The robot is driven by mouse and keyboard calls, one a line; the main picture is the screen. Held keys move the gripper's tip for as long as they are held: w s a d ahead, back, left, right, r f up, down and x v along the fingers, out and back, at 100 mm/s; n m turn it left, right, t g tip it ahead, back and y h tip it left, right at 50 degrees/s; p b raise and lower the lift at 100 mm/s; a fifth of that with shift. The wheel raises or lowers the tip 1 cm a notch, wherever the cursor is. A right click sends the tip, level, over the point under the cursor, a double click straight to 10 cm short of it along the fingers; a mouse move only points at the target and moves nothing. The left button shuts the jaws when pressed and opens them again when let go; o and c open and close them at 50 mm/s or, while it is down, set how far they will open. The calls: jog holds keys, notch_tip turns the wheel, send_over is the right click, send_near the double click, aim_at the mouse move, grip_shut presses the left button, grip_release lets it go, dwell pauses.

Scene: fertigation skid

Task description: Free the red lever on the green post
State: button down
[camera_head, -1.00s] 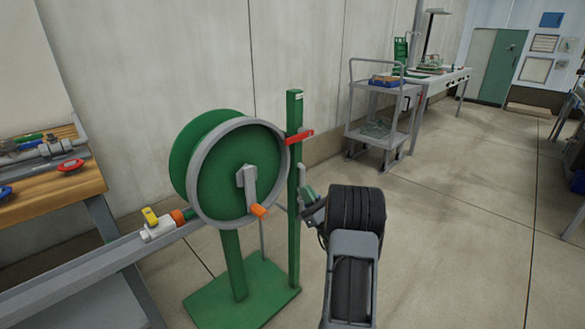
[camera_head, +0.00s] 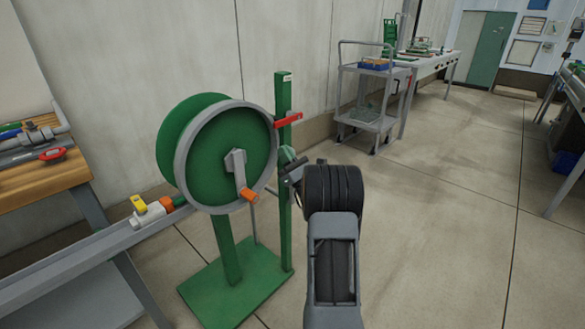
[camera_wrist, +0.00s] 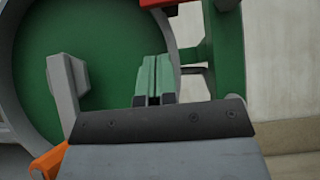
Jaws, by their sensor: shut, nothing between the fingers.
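The red lever (camera_head: 289,119) sits near the top of the upright green post (camera_head: 285,215), pointing right and slightly up, with its left end by the reel's rim. In the wrist view, part of the red lever (camera_wrist: 160,3) shows at the top edge, with the green post (camera_wrist: 228,50) at right. My gripper (camera_head: 287,157) is just below the lever, in front of the post. In the wrist view my gripper's green fingers (camera_wrist: 153,75) are together, empty, below the lever and apart from it. Whether they touch the post is unclear.
The green reel (camera_head: 240,160) with its grey rim and orange-handled crank (camera_head: 248,194) stands close left of the post, on a green base plate (camera_head: 235,290). A bench and grey rail with a yellow-handled valve (camera_head: 148,210) are at left.

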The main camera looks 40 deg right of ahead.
aim_at(285, 119)
jog(key=shift+w+a+r+b, duration=0.1)
jog(key=shift+w+r+b, duration=0.2)
jog(key=shift+r, duration=1)
jog(key=shift+w+r+b, duration=0.15)
jog(key=shift+w+r, duration=0.1)
jog(key=shift+r, duration=1)
